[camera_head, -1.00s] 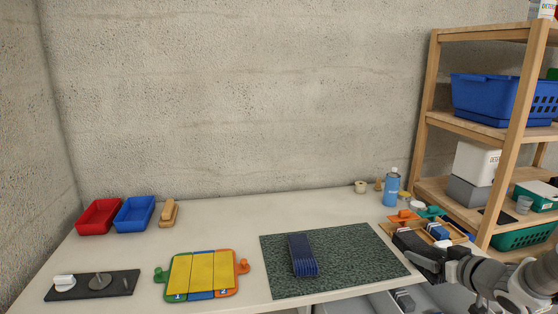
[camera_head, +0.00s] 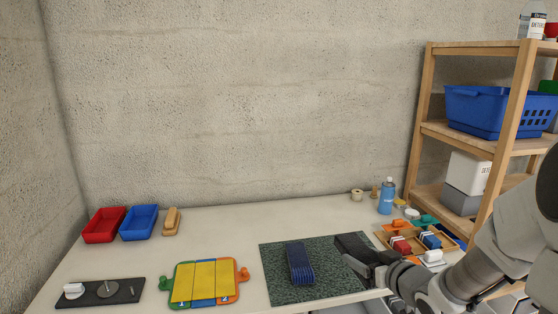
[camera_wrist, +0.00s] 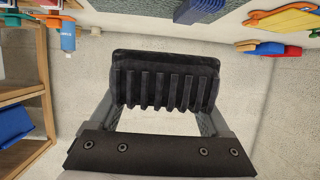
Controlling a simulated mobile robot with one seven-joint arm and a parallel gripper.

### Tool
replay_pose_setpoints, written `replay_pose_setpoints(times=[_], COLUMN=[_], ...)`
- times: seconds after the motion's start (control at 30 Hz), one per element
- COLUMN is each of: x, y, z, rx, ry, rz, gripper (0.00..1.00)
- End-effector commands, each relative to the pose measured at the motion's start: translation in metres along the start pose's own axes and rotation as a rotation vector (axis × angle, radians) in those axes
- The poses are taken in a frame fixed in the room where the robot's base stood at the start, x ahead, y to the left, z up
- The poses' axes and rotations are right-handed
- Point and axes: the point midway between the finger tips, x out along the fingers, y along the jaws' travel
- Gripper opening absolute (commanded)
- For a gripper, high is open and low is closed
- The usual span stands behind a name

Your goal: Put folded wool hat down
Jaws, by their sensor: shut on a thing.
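My gripper (camera_head: 362,252) is shut on a folded wool hat (camera_wrist: 165,82), black and ribbed, which fills the middle of the wrist view between the two grey fingers. In the head view the dark hat (camera_head: 351,244) shows at the end of my arm, over the right edge of a dark green speckled mat (camera_head: 275,283). I cannot tell its exact height above the mat. A second folded ribbed thing, dark blue (camera_head: 299,263), lies on the middle of the mat, left of my gripper. It also shows at the top of the wrist view (camera_wrist: 198,11).
Left of the mat is a yellow board (camera_head: 204,281) with coloured edges. A tray (camera_head: 384,239) with red and blue things, a blue bottle (camera_head: 386,198) and a wooden shelf (camera_head: 430,131) stand at the right. The table behind the mat is clear.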

Motion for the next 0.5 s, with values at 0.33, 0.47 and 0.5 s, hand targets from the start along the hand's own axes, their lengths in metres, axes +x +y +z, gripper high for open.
replay_pose_setpoints(times=[0.33,0.47,0.5], x=[-0.006,0.002,0.006], y=[-0.064,-0.067,-0.068], z=[-0.013,-0.006,-0.003], rx=[-0.018,-0.008,-0.004], ry=[-0.024,-0.027,-0.028], rz=[-0.014,0.002,0.013], gripper=[0.21,0.21,0.21])
